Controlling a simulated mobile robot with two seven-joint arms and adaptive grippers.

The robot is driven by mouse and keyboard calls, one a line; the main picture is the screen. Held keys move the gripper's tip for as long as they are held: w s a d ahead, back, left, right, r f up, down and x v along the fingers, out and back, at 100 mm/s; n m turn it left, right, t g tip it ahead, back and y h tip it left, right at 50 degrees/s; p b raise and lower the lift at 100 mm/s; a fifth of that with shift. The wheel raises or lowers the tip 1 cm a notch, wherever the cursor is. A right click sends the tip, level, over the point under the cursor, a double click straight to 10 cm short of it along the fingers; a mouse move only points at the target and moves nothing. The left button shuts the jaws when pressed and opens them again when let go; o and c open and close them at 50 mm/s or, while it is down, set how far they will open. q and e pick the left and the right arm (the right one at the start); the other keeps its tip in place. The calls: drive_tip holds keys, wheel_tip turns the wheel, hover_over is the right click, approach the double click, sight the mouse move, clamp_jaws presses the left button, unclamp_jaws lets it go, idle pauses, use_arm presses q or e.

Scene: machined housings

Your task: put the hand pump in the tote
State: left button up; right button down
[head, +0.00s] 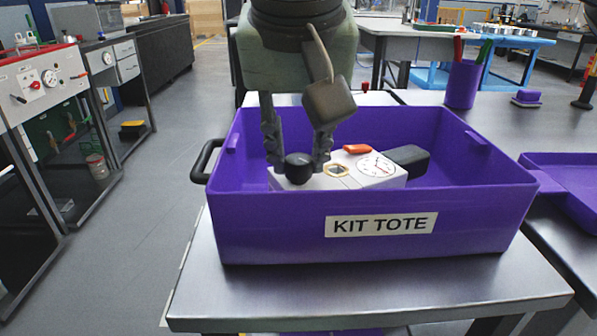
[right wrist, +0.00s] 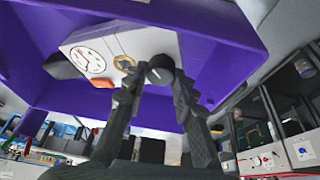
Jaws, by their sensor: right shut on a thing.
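The hand pump (head: 345,181) is a white block with a round dial, an orange part, a yellow-rimmed hexagon, a black knob and a dark grip at its right end. It is inside the purple tote (head: 270,225), labelled KIT TOTE; the front wall hides its lower part, so I cannot tell whether it touches the floor. My right gripper (head: 298,162) reaches down into the tote, shut on the pump's black knob. The right wrist view shows the pump (right wrist: 108,50) with its knob between the fingertips of my right gripper (right wrist: 158,82). My left gripper is not in view.
The tote stands on a grey metal table (head: 370,290) with a black handle at its left side. To the right are a purple tray (head: 570,180), a purple cup (head: 463,84) with pens, and a small purple block (head: 526,98). Instrument benches stand left across an open floor.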

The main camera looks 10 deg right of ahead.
wheel_tip(320, 180, down, 3)
drive_tip(key=shift+r, duration=0.15)
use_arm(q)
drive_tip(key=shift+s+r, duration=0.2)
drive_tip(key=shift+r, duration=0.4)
use_arm(e)
drive_tip(key=c, duration=1.2)
unclamp_jaws()
drive_tip(key=shift+f, duration=0.2)
